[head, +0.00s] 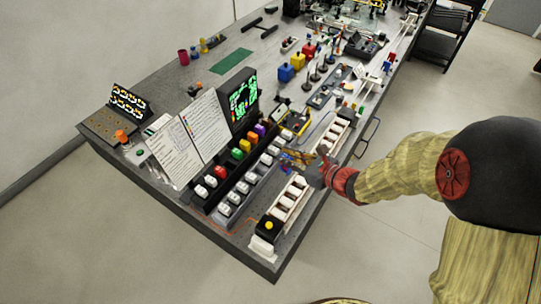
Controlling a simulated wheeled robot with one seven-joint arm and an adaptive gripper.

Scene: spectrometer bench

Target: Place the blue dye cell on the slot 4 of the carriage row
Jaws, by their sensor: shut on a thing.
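My gripper (297,160) reaches in from the right over the bench, above a long row of white slots. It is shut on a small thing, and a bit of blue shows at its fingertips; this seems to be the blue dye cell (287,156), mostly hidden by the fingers. The white slot row (287,205), apparently the carriage row, runs from the near edge up to the right beneath my gripper. Its middle is covered by my gripper, and slot numbers are too small to read. Whether the held thing touches anything below I cannot tell.
A dark rack holds colored cells, including red (221,171), green (237,153) and purple (260,129). A row of white-topped blocks (242,187) lies between it and the slot row. A screen (240,98) and white sheets (207,123) stand behind.

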